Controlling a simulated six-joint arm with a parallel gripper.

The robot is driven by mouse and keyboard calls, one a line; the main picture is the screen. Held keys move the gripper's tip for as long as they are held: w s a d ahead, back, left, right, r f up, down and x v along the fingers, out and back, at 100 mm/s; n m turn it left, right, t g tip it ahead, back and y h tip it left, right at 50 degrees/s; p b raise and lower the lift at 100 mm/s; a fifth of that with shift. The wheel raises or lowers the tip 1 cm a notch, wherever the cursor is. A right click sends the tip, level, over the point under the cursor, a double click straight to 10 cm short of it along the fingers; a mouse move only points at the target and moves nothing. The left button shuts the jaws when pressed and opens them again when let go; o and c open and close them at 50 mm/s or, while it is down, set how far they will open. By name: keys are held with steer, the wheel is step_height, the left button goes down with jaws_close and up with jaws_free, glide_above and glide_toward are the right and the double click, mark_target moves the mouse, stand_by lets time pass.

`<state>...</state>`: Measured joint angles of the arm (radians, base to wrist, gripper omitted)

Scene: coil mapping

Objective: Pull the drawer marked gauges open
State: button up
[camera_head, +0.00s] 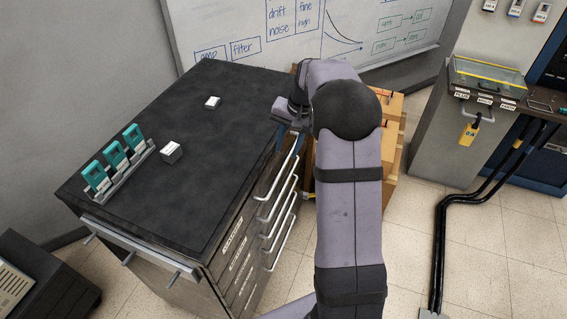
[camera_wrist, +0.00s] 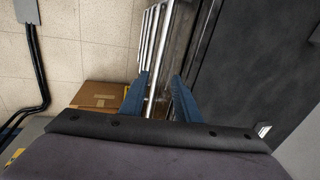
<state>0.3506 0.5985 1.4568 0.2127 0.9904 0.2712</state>
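The dark drawer cabinet (camera_head: 170,200) stands at the left in the head view, with a stack of drawers on its right-hand face. Long silver bar handles (camera_head: 276,217) run along them, and the drawers look shut. Small white labels (camera_head: 233,236) sit near the front end of the drawers; I cannot read which says gauges. My gripper (camera_head: 288,116) is at the far end of the top handle, partly hidden by my arm. In the wrist view my gripper's blue fingers (camera_wrist: 160,77) are apart, with a silver handle bar (camera_wrist: 158,60) between them. I cannot tell whether they touch it.
On the cabinet top are a rack of teal meters (camera_head: 116,160), a small white-topped box (camera_head: 171,152) and another small white item (camera_head: 212,102). Cardboard boxes (camera_head: 391,130) stand behind my arm. A grey console (camera_head: 450,140) is at the right. The tiled floor between is mostly clear.

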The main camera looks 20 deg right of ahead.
mark_target(282, 168)
steer(key=shift+s+a+f+m, duration=0.1)
steer(key=shift+s+f+m, duration=0.1)
steer(key=shift+s+m, duration=0.1)
steer(key=shift+f, duration=0.1)
steer(key=shift+p+x, duration=1.3)
steer(key=shift+x, duration=2.2)
jaws_close()
